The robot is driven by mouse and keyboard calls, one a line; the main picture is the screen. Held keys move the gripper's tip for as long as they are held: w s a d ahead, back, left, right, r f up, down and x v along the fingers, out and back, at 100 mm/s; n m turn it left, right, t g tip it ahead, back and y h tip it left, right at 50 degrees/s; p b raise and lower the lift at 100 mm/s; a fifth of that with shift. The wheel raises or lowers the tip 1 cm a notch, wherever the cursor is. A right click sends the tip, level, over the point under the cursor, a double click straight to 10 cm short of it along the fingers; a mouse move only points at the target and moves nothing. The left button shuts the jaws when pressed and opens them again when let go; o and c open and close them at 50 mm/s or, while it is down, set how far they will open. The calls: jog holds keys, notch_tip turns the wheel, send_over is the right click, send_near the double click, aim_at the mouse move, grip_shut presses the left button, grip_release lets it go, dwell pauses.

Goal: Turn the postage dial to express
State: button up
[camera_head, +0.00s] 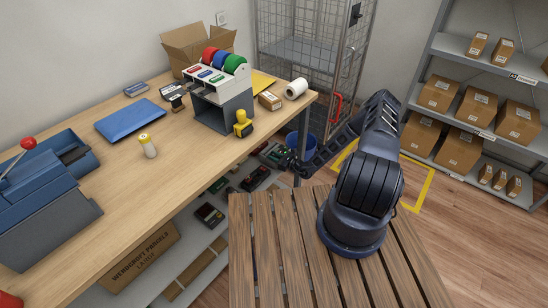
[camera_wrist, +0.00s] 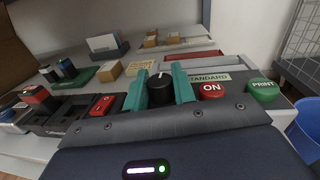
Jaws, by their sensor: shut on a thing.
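The postage dial (camera_wrist: 160,92) is a round black knob with a white pointer mark, seen in the wrist view. The teal fingers of my gripper (camera_wrist: 159,88) are shut on it, one at each side. The pointer mark points away from my gripper. A STANDARD label (camera_wrist: 209,77) shows just right of the dial. I cannot read an express label in either view. In the head view my gripper (camera_head: 291,164) is small and dark, by the lower shelf under the counter, and the dial cannot be made out there.
A red ON button (camera_wrist: 211,90) and a green PRINT button (camera_wrist: 263,88) sit right of the dial. A red switch (camera_wrist: 102,104) is at its left. Small boxes stand behind. The counter (camera_head: 170,200) overhangs the lower shelf, and a blue bin (camera_head: 300,143) stands nearby.

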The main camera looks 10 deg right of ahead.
jog(key=m+t+h, duration=0.4)
jog(key=h, duration=0.1)
jog(key=shift+m+t, duration=0.3)
jog(key=shift+m+t+h, duration=0.8)
jog(key=shift+m+h, duration=0.3)
jog(key=shift+h, duration=0.7)
jog(key=o, duration=0.7)
jog(key=v, duration=1)
jog(key=shift+s, duration=0.4)
